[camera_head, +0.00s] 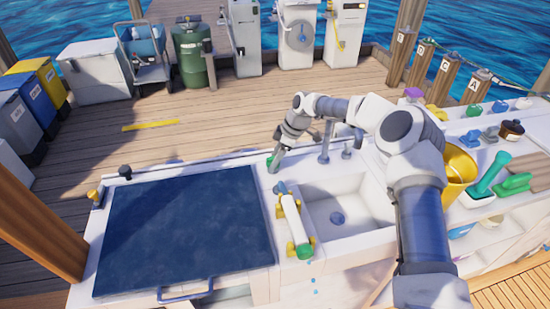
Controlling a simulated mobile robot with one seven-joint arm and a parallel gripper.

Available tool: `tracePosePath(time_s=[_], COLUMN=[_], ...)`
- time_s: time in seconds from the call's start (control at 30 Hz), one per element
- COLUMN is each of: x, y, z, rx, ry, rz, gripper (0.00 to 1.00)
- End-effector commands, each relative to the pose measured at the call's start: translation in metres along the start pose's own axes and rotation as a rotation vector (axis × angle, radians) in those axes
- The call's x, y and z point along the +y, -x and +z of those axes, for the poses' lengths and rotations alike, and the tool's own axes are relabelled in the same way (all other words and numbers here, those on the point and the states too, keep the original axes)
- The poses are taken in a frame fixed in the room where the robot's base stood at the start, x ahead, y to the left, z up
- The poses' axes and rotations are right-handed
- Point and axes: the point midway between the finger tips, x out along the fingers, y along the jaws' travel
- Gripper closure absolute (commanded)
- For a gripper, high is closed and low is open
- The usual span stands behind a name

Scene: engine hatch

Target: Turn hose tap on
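What looks like the hose tap, a small grey post with a green part (269,160), stands at the back edge of the white counter, left of the sink. My gripper (276,163) reaches down to it from the upper right and is at or right beside it. The fingers are small and overlap the tap, so I cannot tell whether they touch it or are open or shut. The position of the tap's handle is also unclear.
A grey faucet (324,145) stands behind the white sink (350,212), close to my arm. A white roller-like item (292,222) with yellow and green ends lies left of the sink. A dark blue hatch (185,230) covers the left counter. A yellow bucket (457,172) stands right.

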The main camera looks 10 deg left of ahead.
Motion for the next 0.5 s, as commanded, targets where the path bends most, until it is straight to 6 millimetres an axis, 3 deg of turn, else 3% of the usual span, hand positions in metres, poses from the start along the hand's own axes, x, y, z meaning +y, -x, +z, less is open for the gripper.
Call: tracePosePath(time_s=[0.33, 0.5], x=[0.000, 0.001], y=[0.003, 0.024], z=[0.000, 0.000], rx=[0.001, 0.000], ry=[-0.001, -0.002], rz=[0.001, 0.004], gripper=[0.11, 0.11])
